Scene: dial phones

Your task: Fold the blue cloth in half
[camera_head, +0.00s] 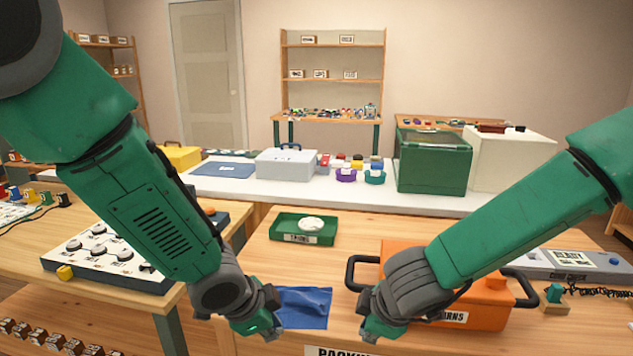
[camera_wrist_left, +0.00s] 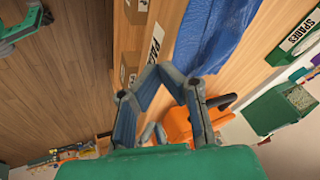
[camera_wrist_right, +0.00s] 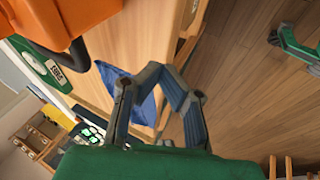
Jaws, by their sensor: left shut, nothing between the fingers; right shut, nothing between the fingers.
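The blue cloth (camera_head: 305,308) lies on the wooden table near its front edge, between my two grippers. Its left part is hidden behind my left gripper (camera_head: 268,328), which is shut and empty at the cloth's left side. In the left wrist view the cloth (camera_wrist_left: 222,35) runs along beside the closed fingers (camera_wrist_left: 162,72). My right gripper (camera_head: 370,327) is shut and empty, to the right of the cloth and apart from it, in front of the orange case. In the right wrist view the cloth (camera_wrist_right: 142,100) shows partly behind the fingers (camera_wrist_right: 163,72). I cannot tell whether the left fingers touch the cloth.
An orange case (camera_head: 397,252) with dark handles stands close by my right arm. A green tray (camera_head: 268,228) with a white round item sits behind the cloth. A panel with dark knobs (camera_head: 130,257) is on the left table. Bare wood lies between tray and cloth.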

